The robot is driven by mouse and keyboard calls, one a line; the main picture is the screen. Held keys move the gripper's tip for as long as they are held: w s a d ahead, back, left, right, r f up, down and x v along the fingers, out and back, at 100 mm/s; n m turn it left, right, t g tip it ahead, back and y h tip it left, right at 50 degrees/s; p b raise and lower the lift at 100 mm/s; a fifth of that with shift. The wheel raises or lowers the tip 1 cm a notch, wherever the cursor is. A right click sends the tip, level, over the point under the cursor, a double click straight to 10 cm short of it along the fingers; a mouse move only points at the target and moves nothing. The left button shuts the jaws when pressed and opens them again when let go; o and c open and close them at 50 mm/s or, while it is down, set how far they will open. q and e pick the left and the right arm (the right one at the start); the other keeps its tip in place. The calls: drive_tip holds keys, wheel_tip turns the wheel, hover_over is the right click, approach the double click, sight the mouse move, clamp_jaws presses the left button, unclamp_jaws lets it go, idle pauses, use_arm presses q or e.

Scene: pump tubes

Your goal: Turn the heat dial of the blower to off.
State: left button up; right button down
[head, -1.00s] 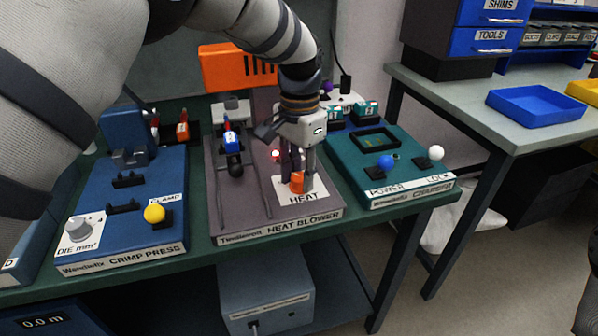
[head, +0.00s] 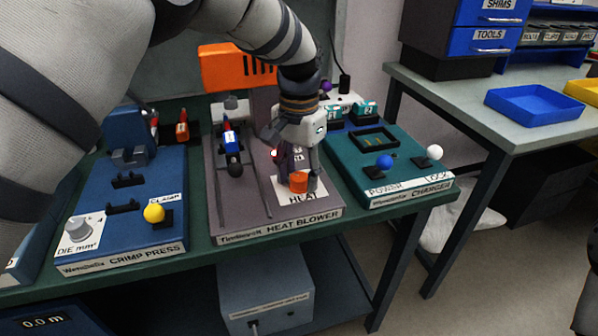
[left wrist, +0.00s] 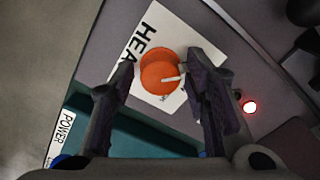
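The heat dial (head: 299,181) is an orange round knob on a white plate lettered HEAT, at the front right of the heat blower (head: 225,215). My left gripper (head: 298,175) points down over it. In the left wrist view the dial (left wrist: 161,72) lies between the two fingertips, with a narrow gap on each side, so the left gripper (left wrist: 161,70) is open around it. The white mark on the dial points right in that view. Part of the dial's top is hidden in the head view.
A red light (left wrist: 250,107) glows on the blower. The crimp press (head: 110,252) with a yellow-knobbed clamp lever (head: 154,213) stands to the left. The charger (head: 350,165) with blue (head: 385,161) and white (head: 434,152) knobs stands close on the right.

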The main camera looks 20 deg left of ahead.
sight(299, 176)
use_arm(q)
wheel_tip(299, 176, up, 12)
idle(0.6)
